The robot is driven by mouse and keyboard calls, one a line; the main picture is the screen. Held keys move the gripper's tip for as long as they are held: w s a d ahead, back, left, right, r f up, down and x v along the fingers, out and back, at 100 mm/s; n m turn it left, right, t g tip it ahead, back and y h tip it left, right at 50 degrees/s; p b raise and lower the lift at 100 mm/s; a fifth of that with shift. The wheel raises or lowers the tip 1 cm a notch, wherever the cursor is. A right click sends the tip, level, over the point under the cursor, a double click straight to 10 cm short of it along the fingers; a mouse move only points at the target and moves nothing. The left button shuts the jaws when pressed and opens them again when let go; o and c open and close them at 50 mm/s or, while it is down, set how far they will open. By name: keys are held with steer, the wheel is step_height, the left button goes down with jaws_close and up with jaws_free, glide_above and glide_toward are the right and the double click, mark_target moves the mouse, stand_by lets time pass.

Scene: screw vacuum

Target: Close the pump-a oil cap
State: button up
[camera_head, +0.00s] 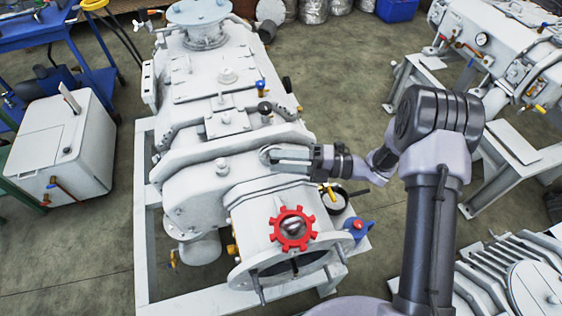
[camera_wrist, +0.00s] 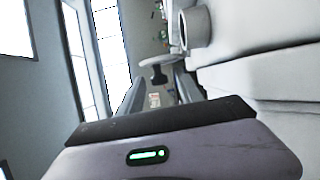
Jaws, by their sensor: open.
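The large white pump (camera_head: 200,185) stands in the middle of the head view on a white frame. A red toothed wheel (camera_head: 284,241) with a shiny metal centre sits on its near end, above a round flange; I cannot tell for sure whether this is the oil cap. My gripper (camera_head: 266,155) reaches in from the right and points left, above the pump body and behind the red wheel. It is open, with nothing seen between its fingers. In the wrist view, the open fingers (camera_wrist: 158,94) show apart, with white pump surface on the right.
A blue-handled valve (camera_head: 357,227) and a round dark-rimmed gauge (camera_head: 335,202) sit right of the flange. A white box (camera_head: 60,150) stands left on the floor. Other white machines (camera_head: 500,40) stand at the right. My arm fills the right-centre.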

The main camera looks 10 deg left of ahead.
steer(key=shift+c, duration=0.4)
jaws_close()
steer(key=shift+r, duration=0.1)
